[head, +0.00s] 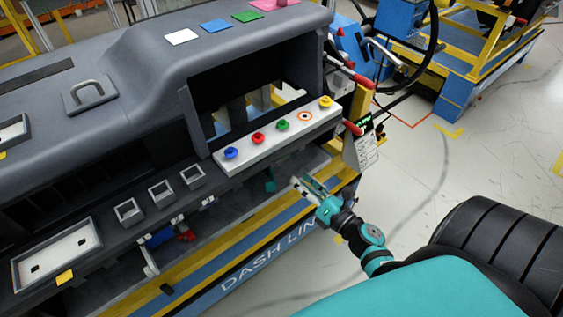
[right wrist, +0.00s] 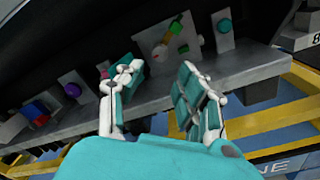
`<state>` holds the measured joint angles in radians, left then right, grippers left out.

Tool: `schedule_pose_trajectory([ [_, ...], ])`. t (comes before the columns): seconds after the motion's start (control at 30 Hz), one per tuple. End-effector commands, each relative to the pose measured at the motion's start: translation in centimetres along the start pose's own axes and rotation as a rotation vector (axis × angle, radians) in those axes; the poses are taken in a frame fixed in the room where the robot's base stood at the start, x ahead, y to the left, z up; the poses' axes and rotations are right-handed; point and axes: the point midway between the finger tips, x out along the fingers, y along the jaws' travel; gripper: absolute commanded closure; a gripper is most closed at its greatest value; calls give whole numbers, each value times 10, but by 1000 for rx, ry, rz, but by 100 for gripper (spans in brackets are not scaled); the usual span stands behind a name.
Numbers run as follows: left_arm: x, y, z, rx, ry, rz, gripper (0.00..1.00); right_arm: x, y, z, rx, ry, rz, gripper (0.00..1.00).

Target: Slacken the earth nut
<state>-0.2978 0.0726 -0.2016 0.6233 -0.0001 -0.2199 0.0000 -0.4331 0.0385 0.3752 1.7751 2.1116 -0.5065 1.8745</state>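I cannot tell for sure which part is the earth nut. In the right wrist view, a grey plate (right wrist: 183,38) on the dashboard's underside ledge carries a small green, yellow and red fitting (right wrist: 174,32). A plate with a round teal piece (right wrist: 225,26) stands to its right, and a purple round piece (right wrist: 72,90) is to the left. My right gripper (head: 299,183) is by the lower right part of the dashboard module (head: 110,60). In the right wrist view its fingers (right wrist: 160,82) are apart with nothing visible between them, below the coloured fitting. My left gripper is not in view.
A white strip (head: 238,162) with blue, red, green and yellow knobs runs above my right gripper. A yellow and blue stand (head: 245,250) carries the module. Red-handled tools (head: 352,128) hang at its right end. The floor (head: 480,160) to the right is clear.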

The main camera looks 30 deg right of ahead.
Motion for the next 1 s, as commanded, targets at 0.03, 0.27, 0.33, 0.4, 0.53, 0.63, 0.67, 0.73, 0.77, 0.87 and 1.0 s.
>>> schedule_pose_trajectory([
  [0.03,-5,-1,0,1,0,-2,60,13,2,2,0,-2,2,63],
  [0.27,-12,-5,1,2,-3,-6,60,58,1,2,0,-1,1,63],
  [0.33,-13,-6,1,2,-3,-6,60,68,0,1,0,-1,0,63],
  [0.4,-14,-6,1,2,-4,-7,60,75,0,0,0,0,0,63],
  [0.53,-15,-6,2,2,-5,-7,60,84,0,0,0,1,-1,63],
  [0.63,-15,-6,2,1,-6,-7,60,86,0,0,-1,1,-1,63],
  [0.67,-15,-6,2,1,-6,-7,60,86,0,0,-1,1,-1,63],
  [0.73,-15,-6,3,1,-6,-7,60,86,0,-1,-1,1,-1,63],
  [0.77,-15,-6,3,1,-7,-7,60,86,0,-1,-1,1,-1,63],
  [0.87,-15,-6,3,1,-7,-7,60,86,0,-1,-1,1,-1,66],
  [1.0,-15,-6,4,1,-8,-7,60,86,0,-1,-1,1,-1,84],
])
